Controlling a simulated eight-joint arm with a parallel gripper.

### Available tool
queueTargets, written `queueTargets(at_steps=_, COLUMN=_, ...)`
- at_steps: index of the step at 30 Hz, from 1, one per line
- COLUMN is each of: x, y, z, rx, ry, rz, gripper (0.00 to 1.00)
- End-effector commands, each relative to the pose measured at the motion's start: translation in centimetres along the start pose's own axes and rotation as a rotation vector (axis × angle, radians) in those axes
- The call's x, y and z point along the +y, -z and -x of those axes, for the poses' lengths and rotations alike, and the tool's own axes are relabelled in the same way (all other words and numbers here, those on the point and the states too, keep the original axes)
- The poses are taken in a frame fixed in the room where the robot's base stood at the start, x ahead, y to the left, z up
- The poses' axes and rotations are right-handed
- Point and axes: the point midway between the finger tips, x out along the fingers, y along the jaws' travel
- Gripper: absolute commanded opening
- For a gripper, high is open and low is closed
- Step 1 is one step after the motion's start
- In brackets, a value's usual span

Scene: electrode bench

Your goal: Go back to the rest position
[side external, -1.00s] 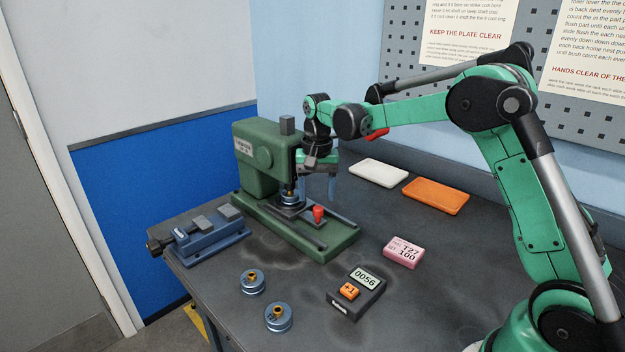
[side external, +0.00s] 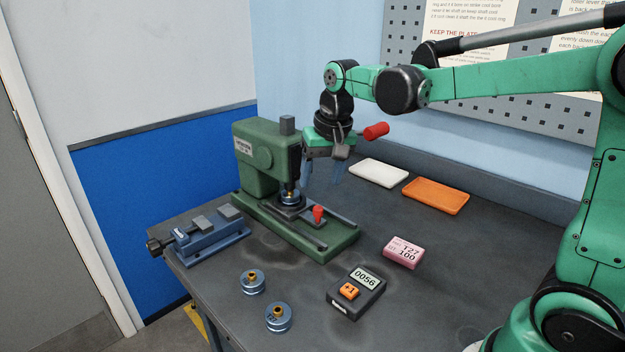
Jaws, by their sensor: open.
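My gripper (side external: 322,170) is open and empty, pointing down in the air. It appears just right of the head of the green press (side external: 258,165), above the dark bench. Its blue fingers are thin and partly see-through, so their exact gap is hard to make out. A blue cup with a brass-coloured centre (side external: 290,197) sits on the press plate under the ram. A red knob (side external: 318,213) stands at the front of the press slide.
A blue vise (side external: 205,237) is left of the press. Two blue cups (side external: 253,283) (side external: 278,318), a black counter reading 0056 (side external: 357,292) and a pink card block (side external: 402,252) occupy the front. White (side external: 378,173) and orange (side external: 436,196) trays lie behind. Bench (side external: 450,270) right of the pink block is clear.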

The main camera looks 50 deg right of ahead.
Motion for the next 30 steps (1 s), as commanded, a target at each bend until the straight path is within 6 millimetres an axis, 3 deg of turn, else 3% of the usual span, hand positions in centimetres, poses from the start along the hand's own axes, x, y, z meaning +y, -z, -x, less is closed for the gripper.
queueTargets(at_steps=6, x=-0.1, y=-5.5, z=1.7, rx=0.162, ry=0.066, rz=0.219, gripper=0.6)
queueTargets(at_steps=13, x=0.3, y=-9.9, z=1.1, rx=0.31, ry=0.109, rz=0.402, gripper=0.6)
queueTargets(at_steps=19, x=0.5, y=-11.3, z=0.4, rx=0.364, ry=0.121, rz=0.464, gripper=0.6)
queueTargets(at_steps=30, x=0.5, y=-11.3, z=0.4, rx=0.368, ry=0.122, rz=0.467, gripper=0.6)
